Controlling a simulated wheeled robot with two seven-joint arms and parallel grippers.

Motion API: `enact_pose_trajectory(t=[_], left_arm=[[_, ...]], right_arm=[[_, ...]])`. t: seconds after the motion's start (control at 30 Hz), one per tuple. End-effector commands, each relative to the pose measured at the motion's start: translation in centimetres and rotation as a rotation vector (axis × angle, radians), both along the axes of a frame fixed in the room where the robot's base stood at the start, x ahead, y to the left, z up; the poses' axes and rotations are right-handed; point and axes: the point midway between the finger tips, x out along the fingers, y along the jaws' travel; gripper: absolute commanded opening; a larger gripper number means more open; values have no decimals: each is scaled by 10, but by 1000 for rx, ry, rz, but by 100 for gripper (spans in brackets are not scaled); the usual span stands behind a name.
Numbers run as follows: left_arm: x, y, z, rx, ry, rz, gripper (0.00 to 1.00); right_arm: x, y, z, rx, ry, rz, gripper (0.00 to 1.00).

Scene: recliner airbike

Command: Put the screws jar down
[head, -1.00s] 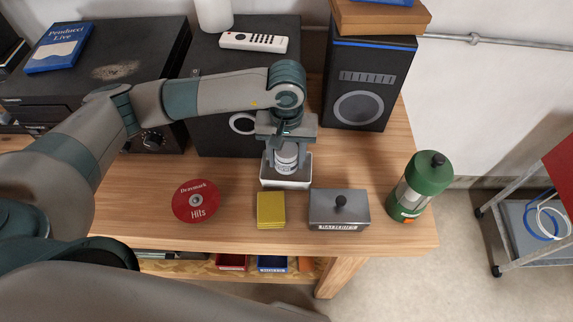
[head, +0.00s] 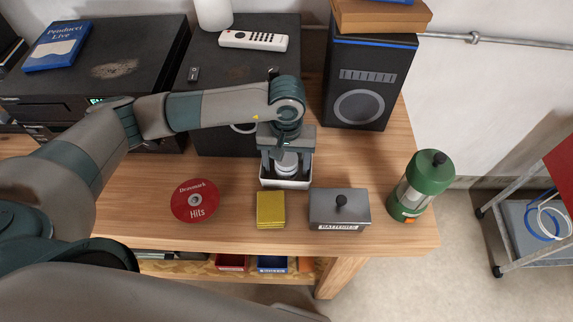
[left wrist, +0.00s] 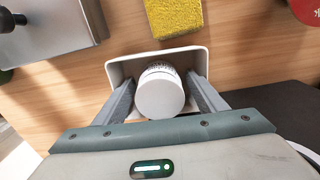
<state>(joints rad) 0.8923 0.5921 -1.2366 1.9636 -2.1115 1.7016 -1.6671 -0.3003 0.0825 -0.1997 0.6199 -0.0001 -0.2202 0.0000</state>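The screws jar (head: 287,163) is a small white jar with a round white lid. It stands upright in a small white tray (head: 286,184) on the wooden table. The left wrist view shows the jar (left wrist: 160,92) from above inside the tray's rim (left wrist: 202,57). My left gripper (head: 286,160) points down around the jar, one finger on each side. In the left wrist view the left gripper (left wrist: 163,88) shows narrow gaps between its fingers and the jar, so it looks open. The jar's base is hidden. My right gripper is not in view.
A yellow sponge (head: 271,208), a grey batteries box (head: 339,207) and a red disc (head: 195,201) lie in front of the tray. A green lantern (head: 422,186) stands to the right. Black speakers (head: 369,85) stand behind. Bare table lies between disc and sponge.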

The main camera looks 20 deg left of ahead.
Motion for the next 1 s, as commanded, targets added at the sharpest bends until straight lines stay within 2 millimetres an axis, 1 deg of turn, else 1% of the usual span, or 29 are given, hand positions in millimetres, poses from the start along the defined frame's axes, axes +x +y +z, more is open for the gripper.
enact_pose_trajectory(t=[0.27, 0.47, 0.67, 0.9, 1.0], left_arm=[[0, 0, 1, 0, 0, 0, 65], [1, 0, 8, -1, -1, 0, 65], [1, 0, 37, -1, -4, 0, 65], [1, 0, 81, 0, -3, -1, 65], [1, 0, 97, 0, -3, 0, 65]], right_arm=[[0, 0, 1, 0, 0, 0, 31], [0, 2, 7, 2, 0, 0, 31], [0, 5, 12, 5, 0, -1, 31], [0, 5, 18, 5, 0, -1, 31], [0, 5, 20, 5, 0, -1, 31]])
